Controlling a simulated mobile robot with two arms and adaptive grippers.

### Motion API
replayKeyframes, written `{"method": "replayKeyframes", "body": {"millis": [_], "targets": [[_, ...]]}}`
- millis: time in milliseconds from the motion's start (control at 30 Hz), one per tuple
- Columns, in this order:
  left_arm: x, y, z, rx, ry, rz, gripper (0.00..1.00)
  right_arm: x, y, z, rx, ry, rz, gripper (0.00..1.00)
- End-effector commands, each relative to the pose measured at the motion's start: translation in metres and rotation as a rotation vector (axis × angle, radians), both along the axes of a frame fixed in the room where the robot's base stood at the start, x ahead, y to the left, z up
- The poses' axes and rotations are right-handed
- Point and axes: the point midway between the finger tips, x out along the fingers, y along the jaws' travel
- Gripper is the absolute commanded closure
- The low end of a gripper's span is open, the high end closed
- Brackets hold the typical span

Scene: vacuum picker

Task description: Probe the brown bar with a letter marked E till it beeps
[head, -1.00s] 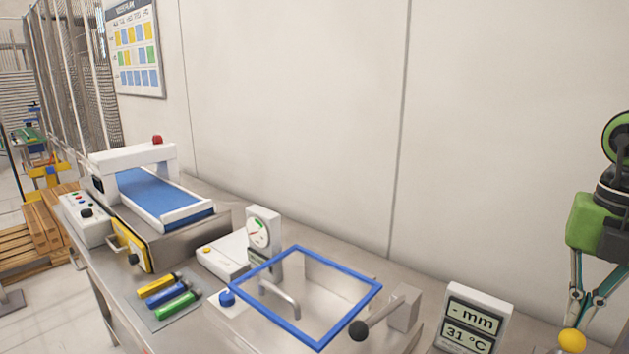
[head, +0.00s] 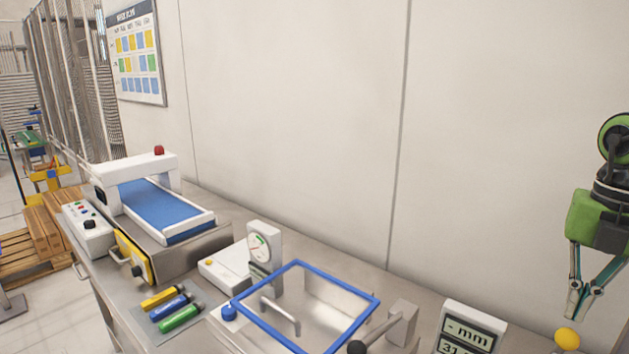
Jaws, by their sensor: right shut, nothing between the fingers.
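My right gripper (head: 573,314) hangs at the right edge with its fingertips together and nothing visible between them. A yellow ball (head: 567,338) shows just below the fingertips, with a small gap in the picture; what it is attached to is cut off. A white readout (head: 470,328) to its left shows "- mm" and a partly cut-off lower line. I see no bar with a letter E. Several brown bars or planks (head: 42,229) lie on a pallet at the far left, with no letters readable. My left gripper is not in view.
A blue-framed clear lid (head: 375,302) with a handle is at the bench's front. Behind it stands a dial gauge (head: 264,248). A blue-belted conveyor (head: 160,205) and yellow, blue and green cylinders (head: 180,318) are to the left. A wall closes off the back.

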Motion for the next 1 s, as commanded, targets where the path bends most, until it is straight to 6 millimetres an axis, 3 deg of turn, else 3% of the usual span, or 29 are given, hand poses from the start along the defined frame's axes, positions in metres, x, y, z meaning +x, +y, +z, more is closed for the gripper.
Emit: {"method": "replayKeyframes", "body": {"millis": [33,500,1000], "targets": [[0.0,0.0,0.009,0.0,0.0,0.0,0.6,0.001,-0.001,0.01,-0.001,0.001,0.0,1.0],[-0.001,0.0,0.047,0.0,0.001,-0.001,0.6,0.01,-0.008,0.053,0.0,0.0,-0.001,1.0],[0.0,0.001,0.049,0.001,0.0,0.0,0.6,0.011,-0.009,0.056,0.0,0.0,0.0,1.0]]}}
